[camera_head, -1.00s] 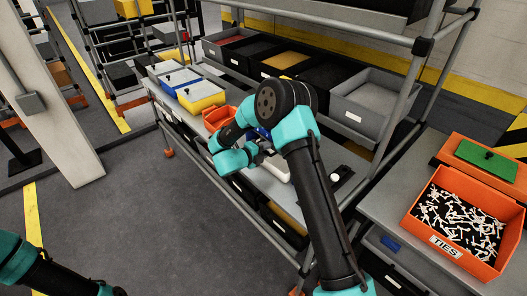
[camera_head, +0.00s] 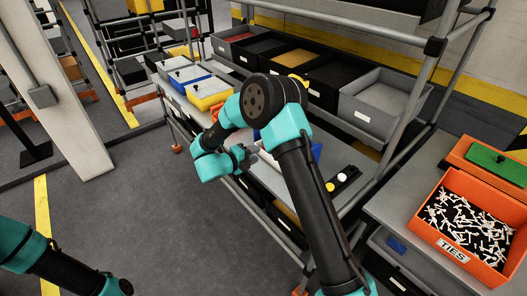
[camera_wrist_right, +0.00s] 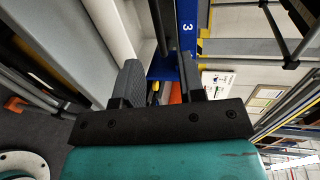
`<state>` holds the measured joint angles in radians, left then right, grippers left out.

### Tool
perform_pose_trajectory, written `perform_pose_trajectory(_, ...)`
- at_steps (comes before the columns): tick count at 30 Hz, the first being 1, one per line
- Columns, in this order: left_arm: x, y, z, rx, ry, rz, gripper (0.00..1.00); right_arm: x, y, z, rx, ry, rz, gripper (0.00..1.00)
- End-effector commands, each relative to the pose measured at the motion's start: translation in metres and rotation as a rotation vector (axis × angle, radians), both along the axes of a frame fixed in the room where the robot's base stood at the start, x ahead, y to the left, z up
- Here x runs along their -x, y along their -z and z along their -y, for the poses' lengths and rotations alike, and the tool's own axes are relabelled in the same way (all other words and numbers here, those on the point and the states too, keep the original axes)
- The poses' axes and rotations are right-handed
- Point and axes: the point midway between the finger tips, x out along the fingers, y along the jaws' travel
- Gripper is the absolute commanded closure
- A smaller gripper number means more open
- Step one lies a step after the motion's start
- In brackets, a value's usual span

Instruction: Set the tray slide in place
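In the head view my right gripper (camera_head: 247,155) is over the front edge of the rack's work shelf (camera_head: 300,195), partly hidden by my own arm. In the right wrist view its two dark fingers (camera_wrist_right: 160,82) stand apart with a gap between them, and I see nothing clamped there. Beyond the fingers is a blue part marked 3 (camera_wrist_right: 187,35), with orange and yellow pieces behind. A pale part (camera_head: 267,158) lies beside the gripper on the shelf. I cannot tell which part is the tray slide. My left arm shows at the lower left; its gripper is out of frame.
Grey, blue and yellow lidded boxes (camera_head: 210,95) stand on the shelf's left end. A black strip with white and yellow buttons (camera_head: 342,181) lies at right. Bins (camera_head: 378,105) line the back. An orange ties box (camera_head: 455,247) stands on the right-hand bench. Floor at left is clear.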

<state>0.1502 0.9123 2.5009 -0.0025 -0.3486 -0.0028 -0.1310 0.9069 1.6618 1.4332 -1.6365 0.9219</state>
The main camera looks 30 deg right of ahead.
Motion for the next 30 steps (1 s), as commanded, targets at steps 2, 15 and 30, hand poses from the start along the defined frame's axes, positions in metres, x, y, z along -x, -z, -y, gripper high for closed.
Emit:
perform_pose_trajectory(2,0.0,0.0,0.0,0.0,0.0,0.0,0.35,0.003,-0.004,-0.016,0.001,-0.004,0.001,0.64)
perform_pose_trajectory(15,0.0,0.0,0.0,0.0,0.0,0.0,0.35,0.016,-0.017,-0.074,0.001,-0.001,0.001,0.64)
perform_pose_trajectory(30,0.0,0.0,0.0,0.0,0.0,0.0,0.35,0.016,-0.017,-0.076,0.001,0.0,0.0,0.64)
